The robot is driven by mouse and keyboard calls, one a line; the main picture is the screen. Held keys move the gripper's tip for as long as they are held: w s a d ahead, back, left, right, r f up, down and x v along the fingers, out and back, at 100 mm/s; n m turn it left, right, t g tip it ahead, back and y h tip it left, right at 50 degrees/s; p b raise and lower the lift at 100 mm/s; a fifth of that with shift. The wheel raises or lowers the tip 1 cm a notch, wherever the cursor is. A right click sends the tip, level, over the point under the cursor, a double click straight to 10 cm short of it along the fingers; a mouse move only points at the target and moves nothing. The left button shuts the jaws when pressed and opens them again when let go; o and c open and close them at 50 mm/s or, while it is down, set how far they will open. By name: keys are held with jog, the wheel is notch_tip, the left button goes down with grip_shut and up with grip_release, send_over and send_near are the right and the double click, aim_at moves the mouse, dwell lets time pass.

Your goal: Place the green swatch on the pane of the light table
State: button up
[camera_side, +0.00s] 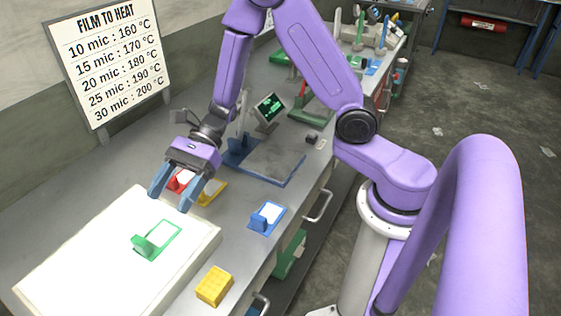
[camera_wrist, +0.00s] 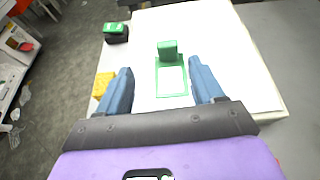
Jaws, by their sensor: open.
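The green swatch (camera_side: 163,235), a green frame around a pale film with an upright green tab, lies flat on the white glowing pane of the light table (camera_side: 95,250). In the wrist view the green swatch (camera_wrist: 172,94) lies ahead of my fingers on the pane (camera_wrist: 225,35), its tab standing at the far end. My gripper (camera_side: 171,199) is open and empty, above the far edge of the light table and apart from the swatch. In the wrist view my gripper (camera_wrist: 160,65) shows its two blue fingers spread with nothing between them.
A red swatch (camera_side: 180,181) and a yellow swatch (camera_side: 211,191) lie behind my fingers. A blue swatch (camera_side: 267,217) and a yellow block (camera_side: 215,287) lie along the bench's right side. A dark plate (camera_side: 272,163) and a small screen (camera_side: 269,108) stand farther back.

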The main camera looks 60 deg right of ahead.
jog(key=s+d+r+n+g+h, duration=0.1)
jog(key=s+d+n+g+h, duration=0.15)
jog(key=s+n, duration=0.55)
jog(key=s+d+r+n+g+h, duration=0.2)
jog(key=s+n+g+h, duration=0.3)
jog(key=s, duration=0.4)
jog(key=s+d+n+t+h, duration=0.2)
jog(key=d+n+t, duration=0.2)
jog(key=d+n, duration=0.2)
jog(key=s+d+r+n+t+h, duration=0.1)
jog(key=s+d+n+t+h, duration=0.1)
jog(key=d+n, duration=0.4)
jog(key=n+t+h, duration=0.1)
jog(key=n+t, duration=0.1)
jog(key=n, duration=0.3)
jog(key=shift+s+d, duration=0.4)
